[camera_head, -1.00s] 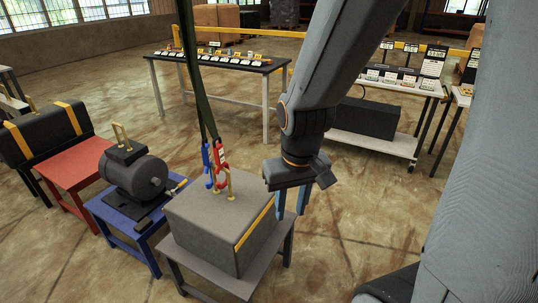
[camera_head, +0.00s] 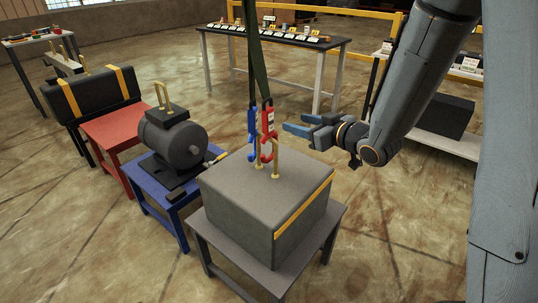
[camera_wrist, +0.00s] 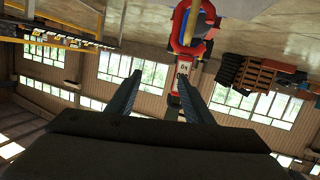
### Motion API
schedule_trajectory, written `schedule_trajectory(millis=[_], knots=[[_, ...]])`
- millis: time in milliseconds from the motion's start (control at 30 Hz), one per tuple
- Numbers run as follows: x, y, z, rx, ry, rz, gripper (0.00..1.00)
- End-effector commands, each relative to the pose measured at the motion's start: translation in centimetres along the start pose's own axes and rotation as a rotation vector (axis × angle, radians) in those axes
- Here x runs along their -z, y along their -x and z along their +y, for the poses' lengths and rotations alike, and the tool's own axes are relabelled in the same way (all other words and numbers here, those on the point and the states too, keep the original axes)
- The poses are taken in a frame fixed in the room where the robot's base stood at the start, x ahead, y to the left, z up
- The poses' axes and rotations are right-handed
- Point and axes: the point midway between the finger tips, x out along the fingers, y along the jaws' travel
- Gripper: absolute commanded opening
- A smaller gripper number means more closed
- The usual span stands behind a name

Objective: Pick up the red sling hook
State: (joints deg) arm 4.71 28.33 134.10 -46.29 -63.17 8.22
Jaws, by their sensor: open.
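The red sling hook (camera_head: 267,134) hangs from a dark green sling (camera_head: 255,60) above the grey block. A blue sling hook (camera_head: 252,137) hangs just left of it. A brass lifting eye (camera_head: 275,158) stands on top of the grey block (camera_head: 245,193), close to the hooks. My gripper (camera_head: 296,132) is open and empty, level, to the right of the red hook with its fingers pointing at it. In the wrist view, the red hook (camera_wrist: 176,48) shows beyond the fingertips (camera_wrist: 160,80), slightly right of centre, with a white label. It is not between the fingers.
The grey block stands on a grey table (camera_head: 325,232). A long table (camera_head: 275,37) stands behind.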

Motion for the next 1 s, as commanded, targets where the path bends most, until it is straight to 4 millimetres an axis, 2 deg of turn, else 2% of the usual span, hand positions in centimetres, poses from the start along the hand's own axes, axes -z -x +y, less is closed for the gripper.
schedule_trajectory(millis=[33,100,300,667,900,1000], knots=[[-0.6,-0.9,-0.7,0.045,-0.001,0.058,0.47],[-0.2,-1.3,-1.8,0.104,-0.005,0.134,0.47],[0.6,-1.6,-3.5,0.194,-0.016,0.249,0.47],[1.9,-4.7,-4.3,0.203,-0.017,0.260,0.47],[2.8,-7.9,-4.8,0.203,-0.017,0.259,0.47],[2.9,-8.6,-4.9,0.202,-0.017,0.259,0.47]])
